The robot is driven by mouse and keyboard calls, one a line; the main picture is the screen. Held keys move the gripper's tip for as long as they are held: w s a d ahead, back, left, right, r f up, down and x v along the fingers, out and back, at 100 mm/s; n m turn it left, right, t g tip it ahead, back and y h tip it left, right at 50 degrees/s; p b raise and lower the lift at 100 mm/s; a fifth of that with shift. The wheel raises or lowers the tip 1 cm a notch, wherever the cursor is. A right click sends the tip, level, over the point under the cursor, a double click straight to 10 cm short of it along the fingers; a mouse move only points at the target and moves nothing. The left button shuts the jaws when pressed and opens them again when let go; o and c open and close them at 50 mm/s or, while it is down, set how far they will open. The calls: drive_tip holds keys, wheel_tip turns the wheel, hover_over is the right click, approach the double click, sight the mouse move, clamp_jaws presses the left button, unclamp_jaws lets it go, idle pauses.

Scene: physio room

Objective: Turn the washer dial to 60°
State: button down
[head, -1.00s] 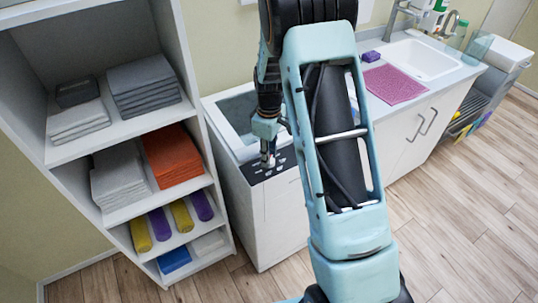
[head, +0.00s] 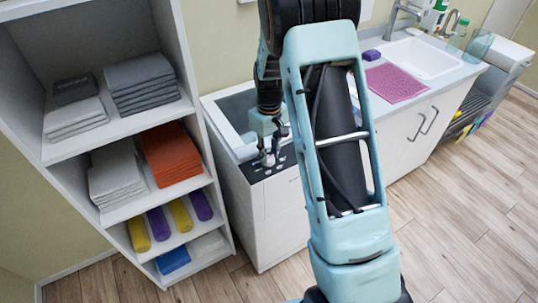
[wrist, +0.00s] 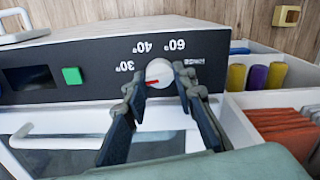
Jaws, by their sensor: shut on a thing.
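The washer (head: 285,208) stands between the shelf unit and the sink counter, with a dark control panel (head: 255,172) along its upper edge. In the wrist view the panel (wrist: 60,88) carries a round white dial (wrist: 158,69) with a red mark. The labels 30°, 40°, 60° and RINSE appear upside down around it. The red mark sits at the dial's lower left, on the 30° side and away from 60°. My gripper (wrist: 160,80) is shut on the dial, one finger on each side; the fingers partly hide its edges. The head view shows my gripper (head: 268,158) at the panel.
A green button (wrist: 72,76) and a dark display (wrist: 27,78) are on the same panel. The shelf unit (head: 215,190) with towels and rolls stands close on the left. The sink counter (head: 430,85) is on the right, with open wooden floor (head: 470,220) in front.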

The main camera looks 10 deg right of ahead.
sight(270, 156)
drive_tip(key=m, duration=0.6)
drive_tip(key=shift+b, duration=0.4)
drive_tip(key=m, duration=0.6)
drive_tip(key=shift+r+m, duration=0.1)
drive_tip(key=shift+m, duration=0.3)
drive_tip(key=m+p, duration=0.1)
drive_tip(key=m, duration=0.5)
drive_tip(key=shift+d, duration=0.1)
drive_tip(key=m+p, duration=0.2)
drive_tip(key=m, duration=0.4)
drive_tip(key=c, duration=1.6)
unclamp_jaws()
wheel_tip(270, 156, up, 12)
